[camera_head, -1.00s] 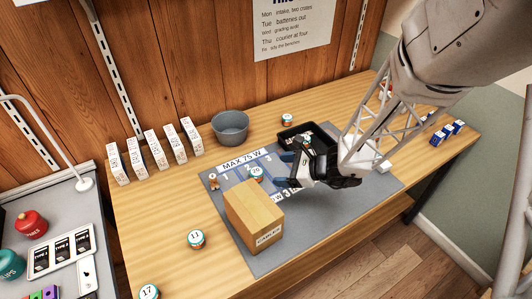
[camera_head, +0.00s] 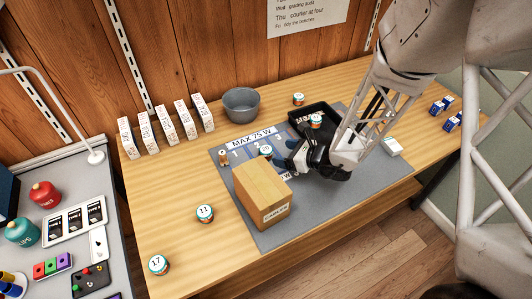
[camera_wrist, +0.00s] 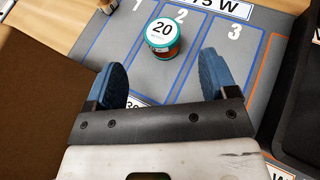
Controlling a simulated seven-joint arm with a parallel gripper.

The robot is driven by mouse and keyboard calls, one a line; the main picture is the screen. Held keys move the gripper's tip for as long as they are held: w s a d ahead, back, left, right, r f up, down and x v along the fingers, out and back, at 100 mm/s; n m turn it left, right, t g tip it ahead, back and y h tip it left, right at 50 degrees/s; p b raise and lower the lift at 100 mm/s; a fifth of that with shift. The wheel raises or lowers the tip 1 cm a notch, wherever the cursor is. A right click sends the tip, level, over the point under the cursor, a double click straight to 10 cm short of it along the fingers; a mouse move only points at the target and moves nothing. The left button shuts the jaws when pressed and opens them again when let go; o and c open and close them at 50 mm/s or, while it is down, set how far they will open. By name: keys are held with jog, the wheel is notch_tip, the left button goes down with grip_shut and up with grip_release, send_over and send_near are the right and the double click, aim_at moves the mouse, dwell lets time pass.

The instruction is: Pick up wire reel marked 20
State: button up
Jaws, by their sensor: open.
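The wire reel marked 20 (camera_wrist: 162,38) is a short round reel with a teal rim and a white top label. It stands upright on the grey mat (camera_wrist: 110,38), near the lane numbered 2. In the head view the reel (camera_head: 266,151) sits just behind the cardboard box. My gripper (camera_wrist: 162,72) is open and empty. Its two blue fingers point toward the reel, one to each side of its line, with the reel just beyond the fingertips. In the head view my gripper (camera_head: 288,161) is low over the mat, to the right of the reel.
A cardboard box (camera_head: 262,195) stands close in front of the reel. A black tray (camera_head: 312,115) lies behind my gripper, with a reel in it. Reels marked 11 (camera_head: 205,213) and 17 (camera_head: 158,265) stand at the left. A grey bowl (camera_head: 241,104) is at the back.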

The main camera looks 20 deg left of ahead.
aim_at(268, 150)
jog(key=shift+x, duration=0.9)
jog(key=shift+x, duration=2.6)
jog(key=shift+w+d, duration=0.1)
jog(key=shift+w, duration=0.05)
jog(key=c, duration=1)
jog(key=shift+r, duration=0.2)
notch_tip(268, 150, up, 10)
jog(key=shift+f, duration=0.2)
